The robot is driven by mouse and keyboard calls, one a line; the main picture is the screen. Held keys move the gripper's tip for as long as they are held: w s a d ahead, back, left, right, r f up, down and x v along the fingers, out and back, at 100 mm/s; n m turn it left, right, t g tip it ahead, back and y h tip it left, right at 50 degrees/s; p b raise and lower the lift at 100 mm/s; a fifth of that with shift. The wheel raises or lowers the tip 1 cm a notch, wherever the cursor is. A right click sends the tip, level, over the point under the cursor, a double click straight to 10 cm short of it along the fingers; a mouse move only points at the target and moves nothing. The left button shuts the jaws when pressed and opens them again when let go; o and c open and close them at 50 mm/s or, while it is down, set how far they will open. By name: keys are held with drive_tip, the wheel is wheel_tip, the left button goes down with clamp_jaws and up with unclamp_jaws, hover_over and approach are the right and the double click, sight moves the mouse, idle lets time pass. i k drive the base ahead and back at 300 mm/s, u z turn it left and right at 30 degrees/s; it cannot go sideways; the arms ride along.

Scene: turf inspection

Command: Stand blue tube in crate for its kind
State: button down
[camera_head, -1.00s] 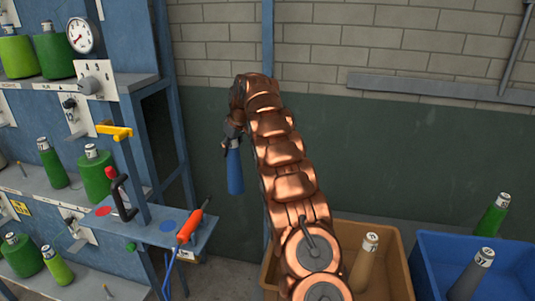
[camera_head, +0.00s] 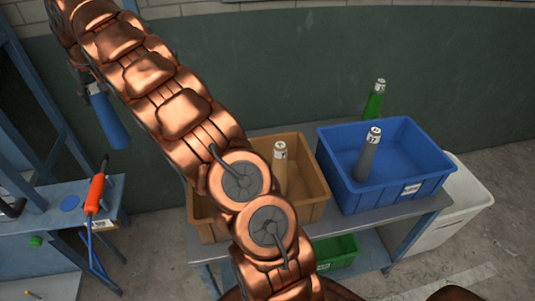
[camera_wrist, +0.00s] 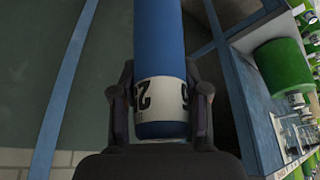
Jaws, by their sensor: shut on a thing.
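The blue tube (camera_head: 108,120) hangs from my gripper (camera_head: 90,84) at the left of the head view, slightly tilted, with its plain end down and clear of any surface. In the wrist view my gripper (camera_wrist: 161,92) is shut around the blue tube (camera_wrist: 160,35) at its white label band, which carries black digits. A tan crate (camera_head: 315,208) stands on the grey table, partly hidden by my arm, with a beige tube (camera_head: 281,175) upright in it. A blue crate (camera_head: 385,202) to its right holds an upright grey tube (camera_head: 366,160). Crate label text is too small to read.
A green tube (camera_head: 374,100) stands at the blue crate's back; its base is hidden. A green crate (camera_head: 337,252) sits below the grey table (camera_head: 400,209), a white bin (camera_head: 455,205) to the right. An orange-handled tool (camera_head: 95,195) rests at the left blue bench (camera_head: 65,222).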

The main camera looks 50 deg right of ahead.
sight(392, 169)
drive_tip(key=z, duration=2.8)
